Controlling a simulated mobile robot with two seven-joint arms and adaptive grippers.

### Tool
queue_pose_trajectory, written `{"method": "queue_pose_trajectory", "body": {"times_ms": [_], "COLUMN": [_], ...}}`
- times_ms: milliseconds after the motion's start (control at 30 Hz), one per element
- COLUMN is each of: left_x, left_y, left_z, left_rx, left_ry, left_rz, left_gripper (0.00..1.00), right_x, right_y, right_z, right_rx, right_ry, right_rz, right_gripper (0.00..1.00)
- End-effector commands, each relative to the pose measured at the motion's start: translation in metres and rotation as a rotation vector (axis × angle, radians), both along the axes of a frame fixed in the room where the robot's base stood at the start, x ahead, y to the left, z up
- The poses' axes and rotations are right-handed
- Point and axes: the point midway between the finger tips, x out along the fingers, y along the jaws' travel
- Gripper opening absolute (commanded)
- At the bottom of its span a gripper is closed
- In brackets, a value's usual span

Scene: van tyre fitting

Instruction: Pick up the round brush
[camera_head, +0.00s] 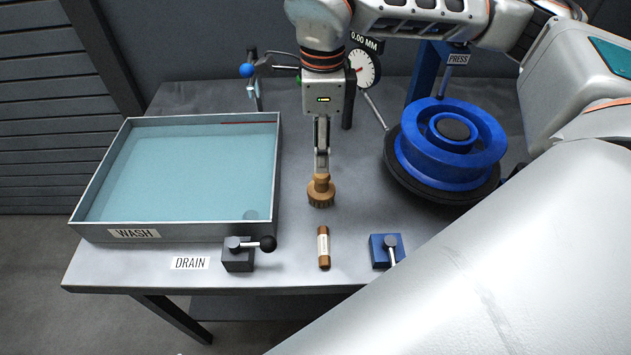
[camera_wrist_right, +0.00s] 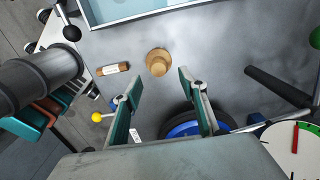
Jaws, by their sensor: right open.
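The round brush (camera_head: 321,192) stands on the grey bench, light brown, with a narrow knob above a wider round base. In the right wrist view the brush (camera_wrist_right: 158,62) shows from above, just beyond the fingertips and about centred between them. My right gripper (camera_head: 321,165) points down directly over the brush in the head view. Its fingers are spread apart and empty in the wrist view (camera_wrist_right: 160,77). Whether the fingertips touch the knob cannot be told. My left gripper is not in view.
The wash tray (camera_head: 177,233) stands left of the brush, with a drain lever (camera_head: 238,254) in front. A small labelled brown cylinder (camera_head: 323,247) lies in front of the brush. A blue lever block (camera_head: 386,251) and blue wheel (camera_head: 450,150) are to the right. A dial gauge (camera_head: 363,68) stands behind.

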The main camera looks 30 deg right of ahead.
Motion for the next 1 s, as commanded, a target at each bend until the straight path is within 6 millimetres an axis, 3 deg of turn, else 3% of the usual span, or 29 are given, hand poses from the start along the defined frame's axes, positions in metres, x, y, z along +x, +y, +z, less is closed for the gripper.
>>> {"method": "queue_pose_trajectory", "body": {"times_ms": [600, 900, 1000], "left_x": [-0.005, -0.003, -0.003], "left_y": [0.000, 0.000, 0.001], "left_z": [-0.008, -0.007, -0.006], "left_rx": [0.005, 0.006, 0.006], "left_ry": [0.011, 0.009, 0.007], "left_rz": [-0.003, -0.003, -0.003], "left_gripper": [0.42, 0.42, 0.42], "right_x": [-0.002, -0.001, -0.001], "right_y": [0.003, 0.003, 0.003], "right_z": [-0.071, -0.075, -0.075], "right_rx": [-0.001, 0.000, 0.000], "right_ry": [0.003, 0.000, 0.000], "right_rz": [-0.001, -0.001, -0.001], "right_gripper": [0.42, 0.42, 0.16]}}
